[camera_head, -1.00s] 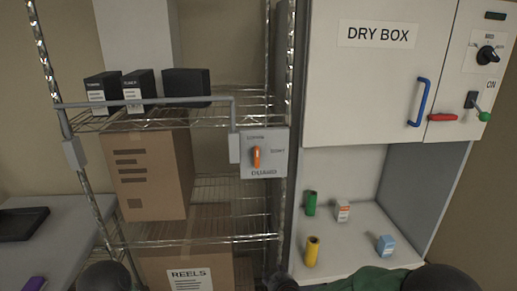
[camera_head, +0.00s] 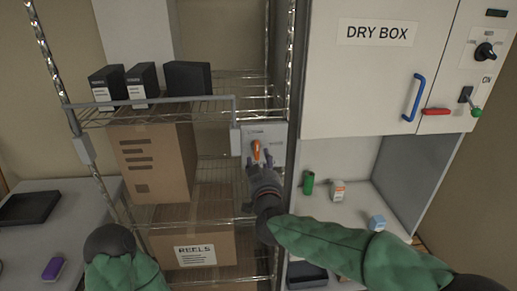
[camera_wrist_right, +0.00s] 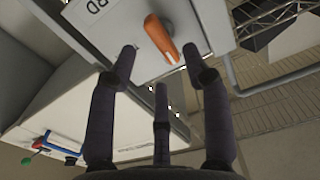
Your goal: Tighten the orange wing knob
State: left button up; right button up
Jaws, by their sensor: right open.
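The orange wing knob (camera_head: 256,149) sits on a grey label plate (camera_head: 279,134) fixed to the shelf rack; it points roughly upright in the head view. In the right wrist view the knob (camera_wrist_right: 161,39) lies just beyond the fingertips, tilted. My right gripper (camera_head: 262,166) is just below the knob in the head view. In the wrist view its fingers (camera_wrist_right: 160,52) are spread, with the knob between and ahead of the tips, and no clear contact shows. The plate's lower lettering is hidden by the gripper. Of my left arm only a green sleeve and dark joint show; its gripper is out of view.
The wire shelf (camera_head: 170,216) holds black boxes (camera_head: 187,78) and cartons (camera_head: 150,160). The dry box (camera_head: 350,85) stands right of the plate, with a blue handle (camera_head: 413,97) and red lever (camera_head: 436,111). A green cylinder (camera_head: 308,183) and small boxes sit in its lower bay.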

aim_at(258, 150)
jog(key=w, duration=0.4)
jog(key=w+p, duration=0.1)
jog(key=w, duration=0.1)
jog(key=shift+w+a, duration=0.35)
jog(key=c, duration=1)
